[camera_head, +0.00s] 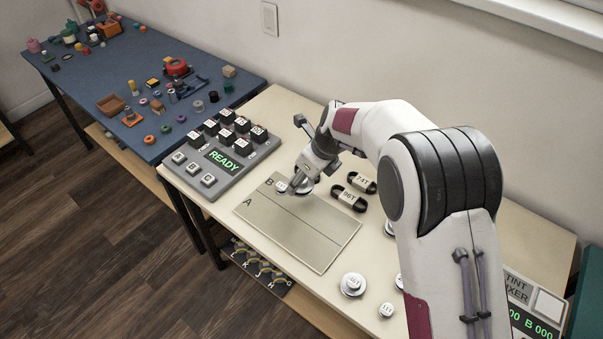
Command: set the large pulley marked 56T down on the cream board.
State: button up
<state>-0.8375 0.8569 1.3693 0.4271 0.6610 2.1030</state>
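The cream board (290,232) lies flat on the light table, with the letters A and B along its left end and a line across it. My gripper (293,186) points down over the board's far edge, near the letter B. A round metallic pulley (307,188) shows at the fingertips, with a small white-topped piece (282,187) just left of it. Their markings are too small to read, so I cannot tell which is 56T. Whether the fingers are closed on either one, and whether either touches the board, cannot be made out.
Two dark belts, 74T (362,183) and 96T (343,194), lie right of the gripper. A larger pulley (353,286) and a smaller one (386,311) stand before the board. A button box reading READY (222,160) stands left. The board's near part is clear.

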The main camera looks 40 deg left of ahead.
aim_at(298, 200)
jog(key=shift+f, duration=3)
jog(key=shift+f, duration=0.55)
jog(key=o, duration=1.2)
jog(key=shift+r, duration=0.15)
jog(key=shift+v, duration=5.85)
jog(key=shift+d, duration=0.1)
